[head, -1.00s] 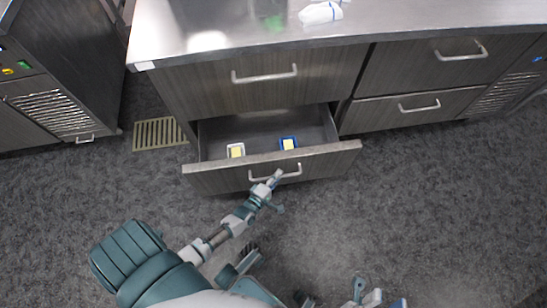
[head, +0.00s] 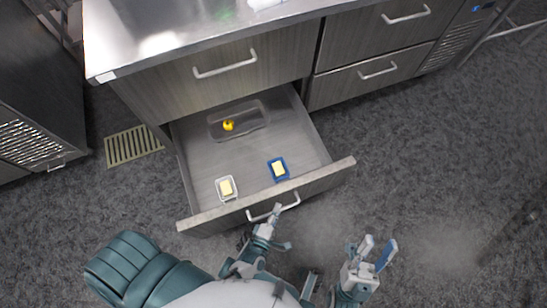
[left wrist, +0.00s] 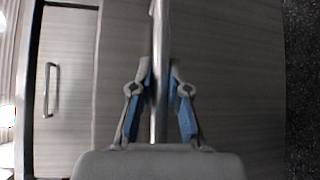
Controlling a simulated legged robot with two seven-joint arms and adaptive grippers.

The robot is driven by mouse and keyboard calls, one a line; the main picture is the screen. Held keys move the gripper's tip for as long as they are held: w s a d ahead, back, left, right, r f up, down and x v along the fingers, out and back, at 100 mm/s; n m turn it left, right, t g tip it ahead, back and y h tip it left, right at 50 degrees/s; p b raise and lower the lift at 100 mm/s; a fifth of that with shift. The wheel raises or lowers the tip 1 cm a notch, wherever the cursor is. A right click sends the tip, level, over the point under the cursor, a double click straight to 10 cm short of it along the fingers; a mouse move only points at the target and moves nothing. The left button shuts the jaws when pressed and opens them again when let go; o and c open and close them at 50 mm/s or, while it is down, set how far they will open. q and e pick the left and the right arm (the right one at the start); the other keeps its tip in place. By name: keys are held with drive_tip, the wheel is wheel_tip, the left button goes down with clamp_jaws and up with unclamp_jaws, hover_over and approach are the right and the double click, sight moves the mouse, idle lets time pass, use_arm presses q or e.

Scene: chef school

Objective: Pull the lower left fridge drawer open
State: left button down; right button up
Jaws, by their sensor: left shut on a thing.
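The lower left fridge drawer (head: 300,128) is pulled well out from the counter in the head view. Its handle (head: 290,204) runs along the drawer front. My left gripper (head: 272,216) is at this handle. In the left wrist view the fingers of my left gripper (left wrist: 159,98) are shut on the handle bar (left wrist: 158,40), one on each side. My right gripper (head: 372,252) is to the right of the drawer front, with its fingers apart, empty and above the floor.
The drawer holds a yellow block in a white dish (head: 226,188), another in a blue dish (head: 278,169), and a clear tray with a yellow item (head: 228,125). The upper left drawer (head: 190,91) and right drawers (head: 365,75) are closed. The floor at right is clear.

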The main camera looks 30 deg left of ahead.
use_arm(q)
drive_tip(key=shift+s+d+f, duration=0.25)
drive_tip(key=shift+s, duration=0.1)
drive_tip(key=c, duration=1.2)
unclamp_jaws()
drive_tip(key=shift+c, duration=0.2)
drive_tip(key=shift+o, duration=0.5)
drive_tip(key=shift+w+r, duration=0.1)
